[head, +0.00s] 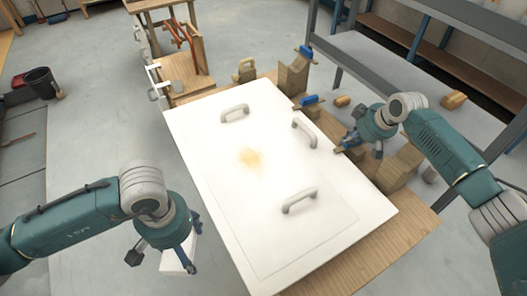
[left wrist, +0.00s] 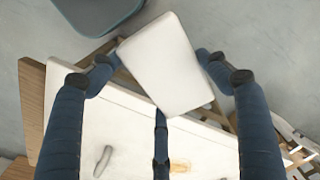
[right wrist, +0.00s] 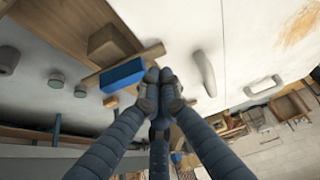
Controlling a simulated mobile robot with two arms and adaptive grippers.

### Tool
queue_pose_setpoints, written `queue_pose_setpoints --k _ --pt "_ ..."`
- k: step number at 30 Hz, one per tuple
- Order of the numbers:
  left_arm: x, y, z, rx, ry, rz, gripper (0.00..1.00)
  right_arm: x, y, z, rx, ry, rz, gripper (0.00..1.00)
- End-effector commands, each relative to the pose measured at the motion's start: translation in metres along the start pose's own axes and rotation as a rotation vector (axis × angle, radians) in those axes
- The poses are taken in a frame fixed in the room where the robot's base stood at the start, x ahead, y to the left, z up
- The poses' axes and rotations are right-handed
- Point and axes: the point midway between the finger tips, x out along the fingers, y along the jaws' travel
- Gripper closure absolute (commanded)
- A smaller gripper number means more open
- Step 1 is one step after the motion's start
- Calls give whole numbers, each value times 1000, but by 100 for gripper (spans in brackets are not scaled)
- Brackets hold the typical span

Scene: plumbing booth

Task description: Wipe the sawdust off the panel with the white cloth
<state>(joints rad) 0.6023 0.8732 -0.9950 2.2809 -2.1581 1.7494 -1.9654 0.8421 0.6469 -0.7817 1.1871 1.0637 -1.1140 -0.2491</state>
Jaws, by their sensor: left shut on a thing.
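The white panel (head: 215,190) lies on a wooden bench, with a tan patch of sawdust (head: 251,159) near its middle. The patch also shows in the right wrist view (right wrist: 300,25) and faintly in the left wrist view (left wrist: 180,167). My left gripper (head: 188,262) is shut on the white cloth (left wrist: 165,62), which looks like a flat pad with rounded corners. The cloth hangs beside the panel's near left edge, off the panel. My right gripper (right wrist: 158,76) has its fingertips together with nothing visible between them, beside the panel's right edge near a blue clamp piece (right wrist: 122,75).
Grey handles stand up from the panel: far (head: 235,113), right (head: 304,133) and near (head: 299,200). Wooden blocks and blue-handled clamps (head: 310,100) line its right edge. A metal rack (head: 370,65) stands behind right. The panel's left half is largely clear.

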Motion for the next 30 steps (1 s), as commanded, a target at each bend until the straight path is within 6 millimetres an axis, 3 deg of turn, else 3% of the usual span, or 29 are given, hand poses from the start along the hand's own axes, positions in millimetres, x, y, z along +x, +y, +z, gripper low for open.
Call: queue_pose_setpoints --k 6,19,23,30 --pt "-19 0 0 0 0 0 45 -17 0 -9 0 0 -1 100" --pt "-18 0 0 0 0 0 45 -22 1 -9 0 0 0 100" --pt "-18 0 0 0 0 0 45 -40 1 -9 -2 1 2 100" --pt "-18 0 0 0 0 0 45 -93 1 -9 -2 1 2 100"
